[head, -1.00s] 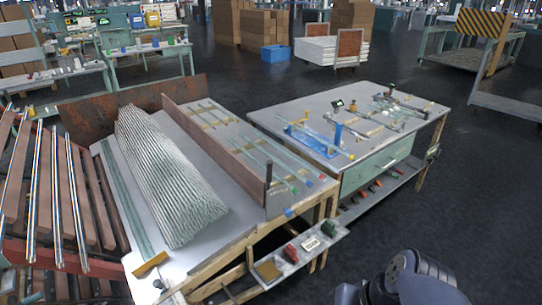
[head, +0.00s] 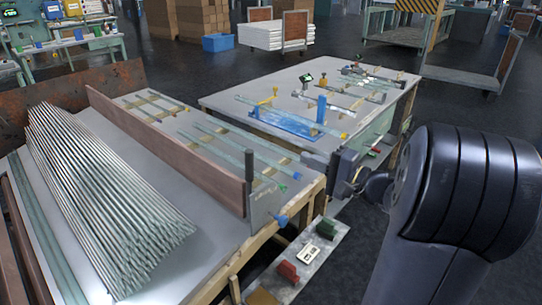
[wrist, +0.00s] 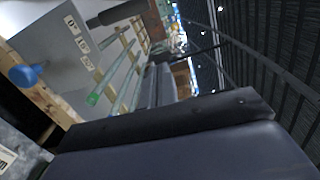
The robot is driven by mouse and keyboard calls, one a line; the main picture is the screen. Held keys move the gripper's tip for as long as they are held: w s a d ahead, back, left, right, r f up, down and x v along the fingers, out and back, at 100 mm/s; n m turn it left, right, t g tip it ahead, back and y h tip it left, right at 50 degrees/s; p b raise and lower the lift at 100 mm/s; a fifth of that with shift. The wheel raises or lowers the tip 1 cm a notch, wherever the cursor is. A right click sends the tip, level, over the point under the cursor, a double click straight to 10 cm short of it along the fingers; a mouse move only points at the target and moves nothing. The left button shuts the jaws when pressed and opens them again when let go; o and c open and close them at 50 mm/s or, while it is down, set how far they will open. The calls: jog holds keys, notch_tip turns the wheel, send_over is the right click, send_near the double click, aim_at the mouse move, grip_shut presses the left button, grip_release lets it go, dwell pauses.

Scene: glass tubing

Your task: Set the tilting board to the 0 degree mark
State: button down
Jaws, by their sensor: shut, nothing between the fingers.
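The tilting board appears to be the long brown board (head: 165,145), standing on edge along the grey table, with a dark upright handle (head: 249,168) at its near end. A grey end plate (head: 267,207) is beside the handle. In the wrist view the plate (wrist: 45,50) carries small white labels (wrist: 79,43), too blurred to read surely. A blue knob (head: 281,221) sticks out below it and also shows in the wrist view (wrist: 25,75). My gripper (head: 336,170) is shut and empty, right of the handle and apart from it in the picture. The handle (wrist: 115,12) shows at the wrist view's top.
Glass tubes (head: 230,150) lie on the table right of the board, and a large tube bundle (head: 100,200) lies left of it. A second table (head: 225,100) with blue fixtures stands behind. A low shelf (head: 305,265) holds small blocks. Dark floor is open at right.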

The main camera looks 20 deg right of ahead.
aim_at(253, 150)
jog(key=w+a+p, duration=0.1)
jog(key=w+a, duration=0.5)
jog(key=a, duration=0.3)
jog(key=shift+a+r, duration=0.15)
jog(key=shift+a, duration=0.15)
jog(key=shift+b, duration=0.4)
jog(key=shift+s+a+r+n+b, duration=0.1)
jog(key=shift+s+a+n+b, duration=0.4)
jog(key=shift+b, duration=0.5)
jog(key=shift+w, duration=0.1)
